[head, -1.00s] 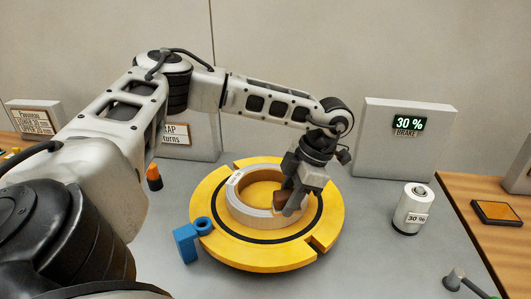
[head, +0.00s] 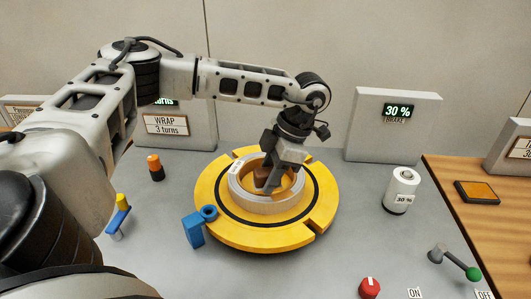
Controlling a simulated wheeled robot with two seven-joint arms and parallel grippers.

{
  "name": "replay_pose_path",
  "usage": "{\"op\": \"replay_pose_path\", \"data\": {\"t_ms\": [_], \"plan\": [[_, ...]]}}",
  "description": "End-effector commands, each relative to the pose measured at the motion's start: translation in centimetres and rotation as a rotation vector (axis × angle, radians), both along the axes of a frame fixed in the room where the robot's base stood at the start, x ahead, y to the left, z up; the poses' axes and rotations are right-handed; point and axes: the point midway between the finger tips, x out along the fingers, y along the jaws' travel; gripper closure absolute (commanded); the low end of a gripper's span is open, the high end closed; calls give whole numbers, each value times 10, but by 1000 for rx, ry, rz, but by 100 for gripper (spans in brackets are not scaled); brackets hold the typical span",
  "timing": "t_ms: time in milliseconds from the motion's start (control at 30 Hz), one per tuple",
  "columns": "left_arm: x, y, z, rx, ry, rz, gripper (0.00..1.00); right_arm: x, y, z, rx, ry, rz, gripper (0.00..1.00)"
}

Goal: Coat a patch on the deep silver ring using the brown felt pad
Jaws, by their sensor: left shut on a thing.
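The silver ring (head: 266,204) lies on the round yellow turntable (head: 232,231), around its middle. My left gripper (head: 266,186) reaches down into the ring's opening from above and is shut on the brown felt pad (head: 262,173). The pad is partly hidden by the gripper's fingers. It is inside the ring's outline, near the middle; I cannot tell whether it touches the ring's wall. My right gripper is not in view.
A blue bracket (head: 194,231) stands at the turntable's left edge. A brake display box (head: 393,140) stands behind.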

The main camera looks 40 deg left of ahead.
Motion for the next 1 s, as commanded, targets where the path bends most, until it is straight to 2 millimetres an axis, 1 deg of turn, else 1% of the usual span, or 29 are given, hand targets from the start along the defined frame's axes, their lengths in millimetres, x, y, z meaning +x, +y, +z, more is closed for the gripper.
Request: {"op": "replay_pose_path", "data": {"t_ms": [33,200,333,900,1000], "plan": [[1,-1,9,0,0,-2,86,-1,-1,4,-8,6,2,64],[3,-4,24,-1,-1,-9,86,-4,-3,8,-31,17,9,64],[4,-5,32,0,0,-12,86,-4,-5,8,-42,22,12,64],[5,-6,33,-1,-1,-13,86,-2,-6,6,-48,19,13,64],[5,-7,32,0,-1,-40,86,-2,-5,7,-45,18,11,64]]}}
